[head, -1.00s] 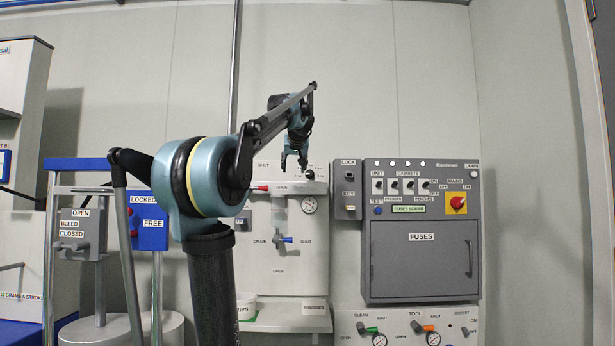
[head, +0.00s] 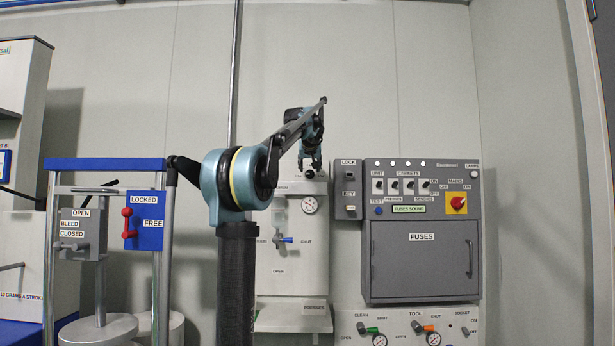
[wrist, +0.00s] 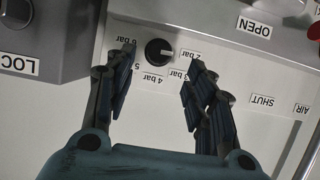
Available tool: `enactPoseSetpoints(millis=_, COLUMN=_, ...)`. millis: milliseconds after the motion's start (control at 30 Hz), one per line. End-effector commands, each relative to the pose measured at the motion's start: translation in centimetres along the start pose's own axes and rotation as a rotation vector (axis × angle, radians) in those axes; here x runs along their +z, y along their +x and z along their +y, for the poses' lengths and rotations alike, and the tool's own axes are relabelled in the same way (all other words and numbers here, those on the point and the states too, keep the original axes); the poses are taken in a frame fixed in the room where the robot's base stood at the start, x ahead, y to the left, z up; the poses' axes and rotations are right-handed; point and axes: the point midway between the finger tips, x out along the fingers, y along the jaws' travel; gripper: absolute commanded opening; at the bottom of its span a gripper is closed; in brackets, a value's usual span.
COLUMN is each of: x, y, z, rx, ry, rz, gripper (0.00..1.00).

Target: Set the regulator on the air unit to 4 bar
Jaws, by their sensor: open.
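The air unit (head: 292,262) is a pale panel on the wall in the head view. Its regulator is a small black round knob (wrist: 158,52) in the wrist view, ringed by labels from 2 bar to 6 bar. A light mark on the knob seems to point to the 2 bar label (wrist: 189,55). My gripper (wrist: 162,62) is open and empty, one finger on each side of the knob in the picture; I cannot tell how far off it is. In the head view my gripper (head: 311,168) is at the panel's top, largely covering the knob. A round gauge (head: 310,205) sits below; its reading is too small.
A grey lock and key box (head: 348,190) is close to the right, beside the fuse cabinet (head: 420,260). A blue-handled drain valve (head: 284,240) is lower on the panel. A blue panel with a red lever (head: 146,222) stands left.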

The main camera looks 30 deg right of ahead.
Motion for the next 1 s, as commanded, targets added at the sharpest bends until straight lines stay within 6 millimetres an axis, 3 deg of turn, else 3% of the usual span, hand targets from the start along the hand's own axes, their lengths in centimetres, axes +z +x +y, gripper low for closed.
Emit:
enactPoseSetpoints(millis=200, x=0.0, y=3.8, z=-0.1, rx=-0.002, ry=-0.001, rz=-0.001, gripper=0.49)
enactPoseSetpoints(millis=400, x=0.0, y=5.9, z=-0.1, rx=-0.001, ry=0.001, rz=-0.001, gripper=0.49)
enactPoseSetpoints(millis=833, x=0.1, y=6.6, z=0.0, rx=-0.001, ry=0.001, rz=-0.001, gripper=0.49)
enactPoseSetpoints(millis=1000, x=0.1, y=6.6, z=0.0, rx=-0.001, ry=0.0, rz=-0.001, gripper=0.11)
